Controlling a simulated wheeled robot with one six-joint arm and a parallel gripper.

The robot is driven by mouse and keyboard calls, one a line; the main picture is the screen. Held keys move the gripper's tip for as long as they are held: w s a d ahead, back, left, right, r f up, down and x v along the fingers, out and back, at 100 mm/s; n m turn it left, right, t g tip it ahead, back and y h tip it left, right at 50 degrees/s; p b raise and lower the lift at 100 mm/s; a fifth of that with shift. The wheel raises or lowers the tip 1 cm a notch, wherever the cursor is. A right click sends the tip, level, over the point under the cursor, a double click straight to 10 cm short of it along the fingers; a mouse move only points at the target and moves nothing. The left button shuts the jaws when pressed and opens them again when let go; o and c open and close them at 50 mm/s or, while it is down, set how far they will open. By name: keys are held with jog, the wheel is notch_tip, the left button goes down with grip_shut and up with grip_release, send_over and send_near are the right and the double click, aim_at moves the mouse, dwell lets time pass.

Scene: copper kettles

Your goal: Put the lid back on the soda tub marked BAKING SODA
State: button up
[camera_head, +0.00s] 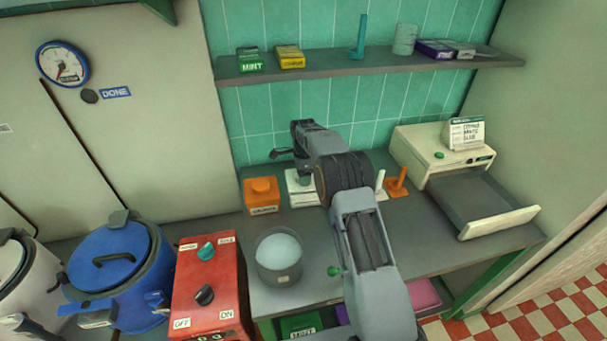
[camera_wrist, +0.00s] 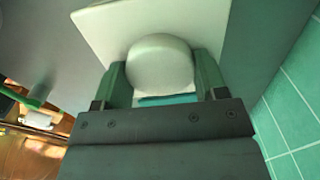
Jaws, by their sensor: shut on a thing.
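My gripper (camera_head: 303,177) is low over the back of the counter; its fingers show in the wrist view (camera_wrist: 160,78). It is shut on the round white knob of a square white lid (camera_wrist: 98,22). In the head view a white tub (camera_head: 299,198) stands under my gripper, its writing too small to read. My arm and gripper hide part of it. I cannot tell whether the lid rests on the tub or is held just above it.
An orange tub (camera_head: 262,197) stands close left of the white one. An open grey pot (camera_head: 279,266) with pale contents stands in front. A red control box (camera_head: 208,285) and blue kettle (camera_head: 112,260) are left. A cream machine (camera_head: 435,158) is right. A shelf (camera_head: 350,66) runs above.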

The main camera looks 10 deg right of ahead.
jog(key=shift+f+b, duration=0.3)
jog(key=shift+f, duration=0.25)
dwell(1.0)
jog(key=o, duration=1)
jog(key=shift+r, duration=0.1)
